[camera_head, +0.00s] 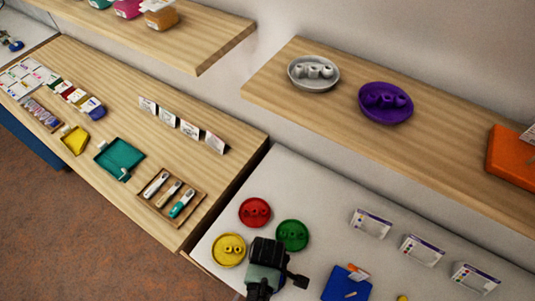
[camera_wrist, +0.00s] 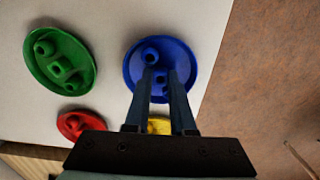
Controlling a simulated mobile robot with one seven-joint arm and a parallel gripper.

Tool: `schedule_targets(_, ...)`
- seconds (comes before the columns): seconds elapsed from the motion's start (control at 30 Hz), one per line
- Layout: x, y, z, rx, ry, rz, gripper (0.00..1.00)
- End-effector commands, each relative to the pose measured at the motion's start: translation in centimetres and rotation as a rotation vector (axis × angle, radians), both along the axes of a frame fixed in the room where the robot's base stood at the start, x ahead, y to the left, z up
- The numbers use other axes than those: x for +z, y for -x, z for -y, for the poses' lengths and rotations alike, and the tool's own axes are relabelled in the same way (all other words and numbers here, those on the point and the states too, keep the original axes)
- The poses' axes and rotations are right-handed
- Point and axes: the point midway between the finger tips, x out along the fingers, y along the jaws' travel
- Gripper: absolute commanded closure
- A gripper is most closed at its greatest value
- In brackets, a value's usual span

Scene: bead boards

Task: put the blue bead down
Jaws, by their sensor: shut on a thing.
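A round blue dish (camera_wrist: 185,55) lies below my gripper (camera_wrist: 161,74) in the wrist view. One blue bead (camera_wrist: 150,57) shows in the dish, just beyond the fingertips. Another blue bead (camera_wrist: 161,80) is between the fingertips, which are shut on it. I cannot tell whether this held bead touches the dish. In the head view my gripper (camera_head: 266,262) is at the bottom middle, pointing down, and its body hides the blue dish and the held bead.
A green dish (camera_head: 292,248), a red dish (camera_head: 243,216) and a yellow dish (camera_head: 229,263) with beads stand close by. To the right are a blue tray (camera_head: 338,290) and several white cards (camera_head: 372,222). A shelf above carries grey (camera_head: 313,86) and purple (camera_head: 386,118) dishes.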

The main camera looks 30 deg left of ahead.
Motion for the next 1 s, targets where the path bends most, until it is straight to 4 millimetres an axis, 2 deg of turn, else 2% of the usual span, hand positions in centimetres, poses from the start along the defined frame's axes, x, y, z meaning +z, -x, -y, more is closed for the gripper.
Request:
schedule_targets(0.4,-0.7,0.0,0.0,0.0,0.0,-0.002,1.0)
schedule_targets(0.43,-0.7,0.0,0.0,0.0,0.0,-0.001,0.76)
schedule_targets(0.6,-0.6,0.0,0.0,0.0,0.0,-0.001,0.47)
schedule_targets(0.87,-0.5,0.0,0.0,0.0,0.0,-0.001,0.47)
schedule_targets(1.0,0.4,0.0,0.0,0.0,-0.001,0.001,0.47)
